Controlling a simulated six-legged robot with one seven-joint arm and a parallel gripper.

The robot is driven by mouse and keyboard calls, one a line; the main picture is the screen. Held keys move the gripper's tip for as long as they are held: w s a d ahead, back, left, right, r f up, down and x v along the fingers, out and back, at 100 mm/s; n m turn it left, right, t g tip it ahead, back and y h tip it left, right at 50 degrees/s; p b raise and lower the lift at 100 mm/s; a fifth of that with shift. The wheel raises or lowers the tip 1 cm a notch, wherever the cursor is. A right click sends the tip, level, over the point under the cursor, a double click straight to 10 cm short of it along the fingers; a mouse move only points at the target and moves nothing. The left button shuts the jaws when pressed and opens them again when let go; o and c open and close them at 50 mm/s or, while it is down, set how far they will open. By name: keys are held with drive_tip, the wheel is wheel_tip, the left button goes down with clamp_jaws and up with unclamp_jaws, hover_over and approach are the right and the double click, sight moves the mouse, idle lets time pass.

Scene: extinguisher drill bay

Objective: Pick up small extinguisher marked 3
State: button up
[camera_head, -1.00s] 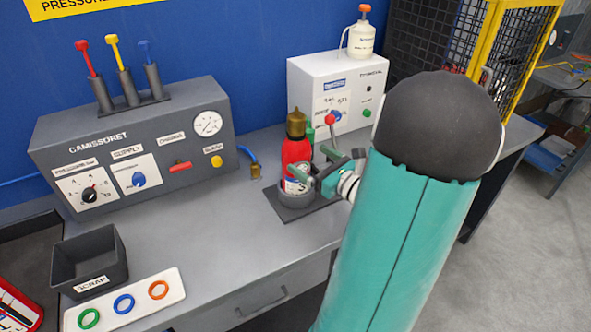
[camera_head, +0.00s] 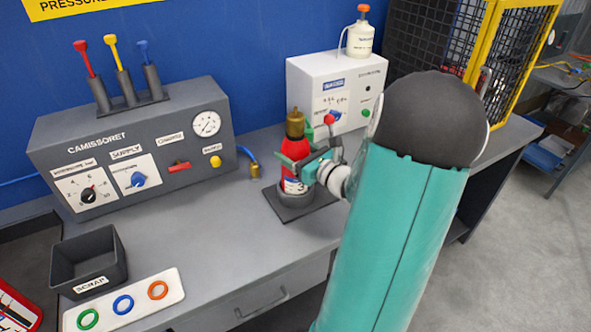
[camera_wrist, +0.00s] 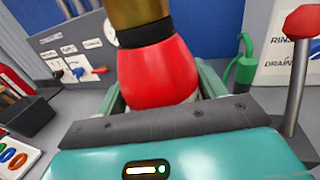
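The small red extinguisher (camera_head: 295,172) has a brass top, a dark collar and a white label with a 3. It stands upright in a dark round holder on a plate (camera_head: 292,208) on the bench. In the wrist view, the red body (camera_wrist: 158,75) fills most of the space between the fingers (camera_wrist: 162,88). The fingers look open around it, though any contact is hard to see. Its lower part is hidden by my gripper there.
A red-knobbed lever (camera_head: 331,135) stands close to the right of my gripper, before a white box (camera_head: 305,85). A grey control panel (camera_head: 135,145) is to the left.

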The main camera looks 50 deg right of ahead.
clamp_jaws()
drive_tip(key=shift+r, duration=0.1)
